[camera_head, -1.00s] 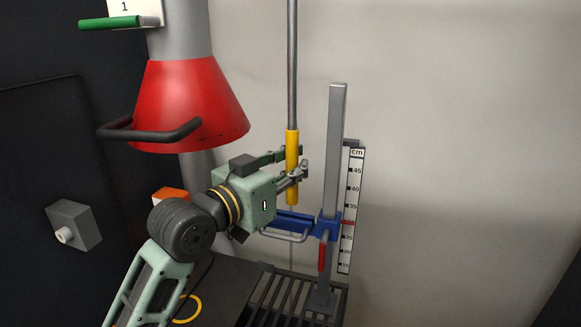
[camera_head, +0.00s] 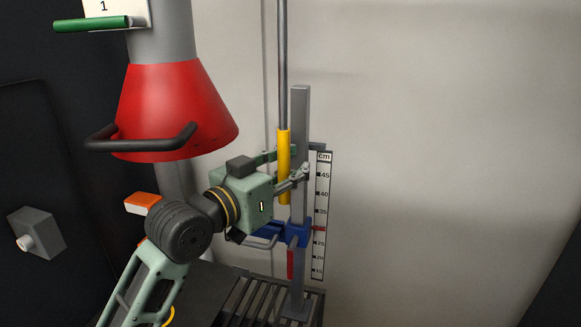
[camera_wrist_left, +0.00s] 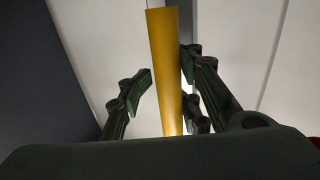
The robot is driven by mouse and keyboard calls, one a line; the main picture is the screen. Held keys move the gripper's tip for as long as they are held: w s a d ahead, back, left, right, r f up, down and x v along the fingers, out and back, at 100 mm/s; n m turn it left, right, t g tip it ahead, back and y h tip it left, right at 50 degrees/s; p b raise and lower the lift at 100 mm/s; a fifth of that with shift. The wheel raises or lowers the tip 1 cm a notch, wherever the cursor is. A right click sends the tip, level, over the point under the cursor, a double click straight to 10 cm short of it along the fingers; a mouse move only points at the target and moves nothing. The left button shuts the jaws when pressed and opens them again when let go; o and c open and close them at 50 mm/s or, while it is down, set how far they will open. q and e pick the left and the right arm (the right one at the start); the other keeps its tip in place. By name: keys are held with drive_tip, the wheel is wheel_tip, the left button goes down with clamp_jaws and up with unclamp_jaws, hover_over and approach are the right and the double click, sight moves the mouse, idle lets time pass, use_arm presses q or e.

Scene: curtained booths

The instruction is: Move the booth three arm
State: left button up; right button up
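A grey rod (camera_head: 282,60) comes down from the top of the head view and ends in a yellow grip (camera_head: 284,168). My right gripper is not in view. The only booth number that I see is "1" on a sign (camera_head: 115,8).
A red hood (camera_head: 172,110) with a black handle hangs left of the gripper. A grey post (camera_head: 300,120) with a blue carriage (camera_head: 294,234) and a cm scale (camera_head: 321,215) stands behind the grip. A slatted grate (camera_head: 260,300) lies below. The wall at right is bare.

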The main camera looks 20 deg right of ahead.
use_arm(q)
drive_tip(key=shift+o, duration=0.5)
drive_tip(key=shift+w+a, duration=0.1)
drive_tip(key=shift+w, duration=0.05)
drive_tip(key=shift+a+r, duration=0.1)
drive_tip(key=shift+a, duration=0.4)
drive_tip(key=v, duration=1.1)
drive_tip(key=shift+s, duration=0.25)
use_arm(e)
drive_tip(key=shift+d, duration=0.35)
use_arm(q)
drive_tip(key=shift+d, duration=0.1)
